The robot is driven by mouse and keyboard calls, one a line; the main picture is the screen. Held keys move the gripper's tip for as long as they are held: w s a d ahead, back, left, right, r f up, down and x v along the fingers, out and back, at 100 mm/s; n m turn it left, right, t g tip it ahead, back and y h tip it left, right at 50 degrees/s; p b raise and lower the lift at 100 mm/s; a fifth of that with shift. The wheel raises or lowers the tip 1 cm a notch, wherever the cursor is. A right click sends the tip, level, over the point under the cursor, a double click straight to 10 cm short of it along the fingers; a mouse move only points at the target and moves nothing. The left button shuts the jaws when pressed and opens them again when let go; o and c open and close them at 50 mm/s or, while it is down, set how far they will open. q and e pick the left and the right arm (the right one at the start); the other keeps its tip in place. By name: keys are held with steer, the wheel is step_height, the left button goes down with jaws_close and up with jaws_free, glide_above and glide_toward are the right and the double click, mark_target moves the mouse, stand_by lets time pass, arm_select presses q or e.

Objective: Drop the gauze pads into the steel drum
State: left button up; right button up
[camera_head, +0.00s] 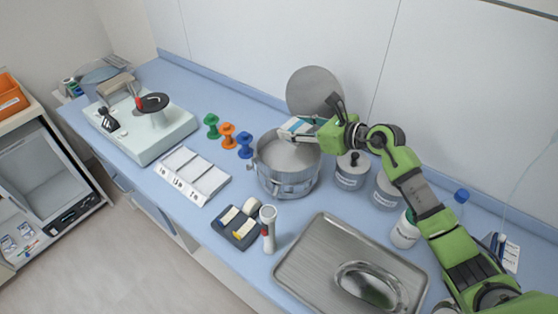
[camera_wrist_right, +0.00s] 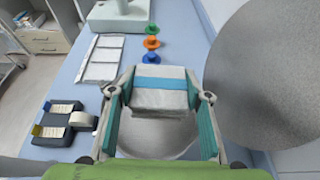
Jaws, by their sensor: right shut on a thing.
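The steel drum (camera_head: 287,178) stands open near the middle of the blue counter, and its round lid (camera_head: 315,92) is upright behind it against the wall. My right gripper (camera_head: 299,128) is over the drum's opening, shut on a white gauze pad pack (camera_head: 296,125) with a blue band. In the right wrist view the gauze pack (camera_wrist_right: 160,98) sits between the two fingers, above the drum (camera_wrist_right: 160,145). The pack and gripper hide part of the drum's inside. My left gripper is not in view.
A steel tray (camera_head: 300,256) with a kidney dish (camera_head: 368,286) lies at front right. Labelled jars (camera_head: 351,172) stand right of the drum.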

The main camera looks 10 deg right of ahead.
step_height(320, 180, down, 6)
steer(key=b, duration=0.4)
steer(key=shift+r, duration=0.15)
steer(key=o, duration=1)
steer(key=shift+s+d, duration=0.2)
steer(key=shift+d, duration=0.05)
steer(key=v, duration=1.1)
steer(key=shift+s+d+r, duration=0.1)
steer(key=shift+s+r, duration=0.05)
steer(key=shift+s, duration=0.1)
